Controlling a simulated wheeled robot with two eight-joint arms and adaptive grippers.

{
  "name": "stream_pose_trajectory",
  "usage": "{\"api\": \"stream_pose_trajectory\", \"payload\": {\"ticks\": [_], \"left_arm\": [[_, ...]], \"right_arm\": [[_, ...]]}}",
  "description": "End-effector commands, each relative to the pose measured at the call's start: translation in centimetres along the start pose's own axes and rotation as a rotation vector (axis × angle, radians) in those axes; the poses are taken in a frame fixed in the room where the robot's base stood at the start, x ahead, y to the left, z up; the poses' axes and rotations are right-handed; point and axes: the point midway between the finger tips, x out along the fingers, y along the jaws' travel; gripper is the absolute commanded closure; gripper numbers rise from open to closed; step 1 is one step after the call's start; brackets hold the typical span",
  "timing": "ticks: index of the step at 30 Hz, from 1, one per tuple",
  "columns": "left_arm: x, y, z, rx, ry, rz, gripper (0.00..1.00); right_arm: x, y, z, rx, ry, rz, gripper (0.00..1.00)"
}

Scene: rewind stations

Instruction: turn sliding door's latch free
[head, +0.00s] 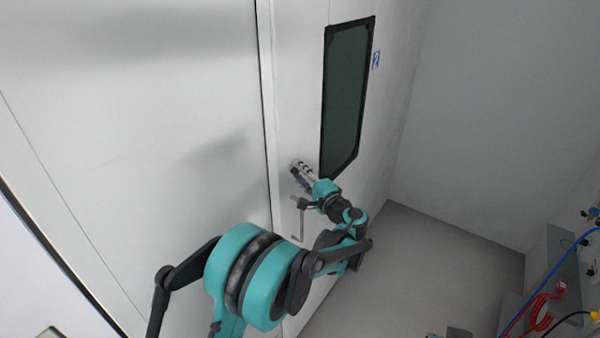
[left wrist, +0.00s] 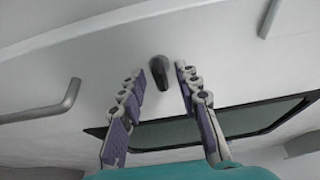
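The latch (left wrist: 161,72) shows in the left wrist view as a small dark grey knob or lever on a white panel. My left gripper (left wrist: 159,78) is open, with one purple-padded finger on each side of the latch and a visible gap to both. I cannot tell how deep the latch lies between the fingers. In the head view my left gripper (head: 302,176) is at the white door panel (head: 292,80), beside the lower end of its dark window (head: 347,95); the latch is not distinguishable there. My right gripper is not in view.
A grey bar handle (head: 301,222) sticks out below the gripper; a bent grey handle (left wrist: 55,106) shows left in the wrist view. A vertical seam (head: 267,120) runs left of the gripper. Grey floor (head: 420,255) is clear; red hoses (head: 540,310) lie at lower right.

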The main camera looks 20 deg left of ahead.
Motion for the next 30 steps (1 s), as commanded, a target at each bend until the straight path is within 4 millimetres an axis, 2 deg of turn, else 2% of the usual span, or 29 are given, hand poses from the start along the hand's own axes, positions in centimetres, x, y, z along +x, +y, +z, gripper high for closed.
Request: {"api": "stream_pose_trajectory", "payload": {"ticks": [8,12,23,30], "left_arm": [[0.26,0.00,0.00,0.000,0.000,0.000,0.67],[0.25,0.00,0.00,0.000,0.000,0.001,1.00],[0.24,-0.02,0.03,0.023,0.000,0.012,1.00],[0.24,-0.10,0.02,0.133,-0.001,0.058,1.00]], "right_arm": [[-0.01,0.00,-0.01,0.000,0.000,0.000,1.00],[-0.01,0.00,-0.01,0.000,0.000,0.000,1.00],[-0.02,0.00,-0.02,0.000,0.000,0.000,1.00],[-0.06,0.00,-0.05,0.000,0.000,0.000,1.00]]}}
